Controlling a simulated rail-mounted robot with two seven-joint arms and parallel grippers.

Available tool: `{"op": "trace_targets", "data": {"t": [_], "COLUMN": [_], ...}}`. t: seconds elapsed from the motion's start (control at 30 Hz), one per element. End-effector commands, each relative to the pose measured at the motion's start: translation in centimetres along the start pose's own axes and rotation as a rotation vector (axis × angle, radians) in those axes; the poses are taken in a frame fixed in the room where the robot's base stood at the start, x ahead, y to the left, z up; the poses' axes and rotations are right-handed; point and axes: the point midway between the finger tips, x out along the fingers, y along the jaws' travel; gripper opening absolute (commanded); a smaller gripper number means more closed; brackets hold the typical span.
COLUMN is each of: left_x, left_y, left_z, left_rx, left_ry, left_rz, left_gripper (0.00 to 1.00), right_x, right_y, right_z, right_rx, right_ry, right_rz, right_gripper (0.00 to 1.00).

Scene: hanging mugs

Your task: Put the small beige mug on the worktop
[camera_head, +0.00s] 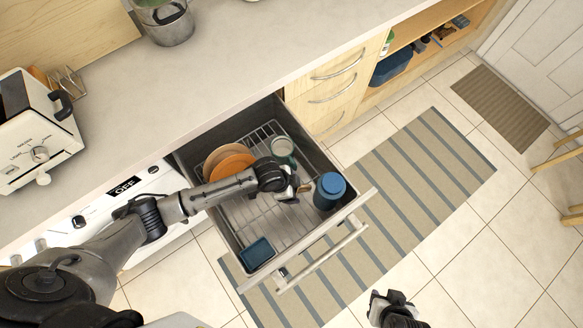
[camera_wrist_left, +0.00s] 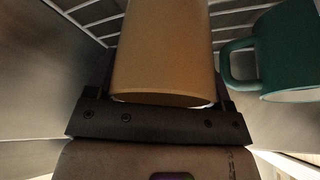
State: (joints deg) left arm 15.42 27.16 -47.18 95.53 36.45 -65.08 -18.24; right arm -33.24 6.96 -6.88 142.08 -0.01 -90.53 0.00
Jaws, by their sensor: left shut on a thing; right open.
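The small beige mug (camera_wrist_left: 163,50) fills the middle of the left wrist view, tan and close to the camera. My left gripper (camera_head: 293,189) reaches down into the open drawer (camera_head: 240,289) and is shut on this mug. In the head view the gripper and arm hide most or all of the mug. My right gripper (camera_head: 388,300) is open and empty over the floor, in front of the drawer. The pale worktop (camera_head: 225,75) runs behind and above the drawer.
A wire rack (camera_head: 245,215) lines the drawer.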

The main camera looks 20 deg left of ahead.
Motion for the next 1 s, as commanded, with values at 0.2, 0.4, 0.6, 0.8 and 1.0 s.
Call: {"op": "trace_targets", "data": {"t": [0.2,0.4,0.6,0.8,1.0], "left_x": [2.0,2.6,2.7,3.0,3.0], "left_y": [0.1,0.0,0.1,0.1,0.1], "left_z": [0.8,1.1,1.1,1.2,1.2], "left_rx": [-0.001,-0.001,0.000,-0.001,-0.001], "left_ry": [-0.002,0.000,0.000,-0.001,-0.001], "left_rz": [0.002,0.000,0.001,0.001,0.001], "left_gripper": [0.44,0.44,0.44,0.81,1.00], "right_x": [-0.7,-0.8,-0.7,-0.6,-0.6], "right_y": [-0.1,-0.1,-0.1,0.0,0.1], "right_z": [-0.2,-0.3,-0.3,-0.2,-0.2], "right_rx": [0.005,0.006,0.005,0.001,-0.004], "right_ry": [0.000,0.001,0.001,0.001,0.000], "right_rz": [-0.004,-0.004,-0.004,-0.001,0.003], "right_gripper": [0.43,0.43,0.43,0.43,0.43]}}
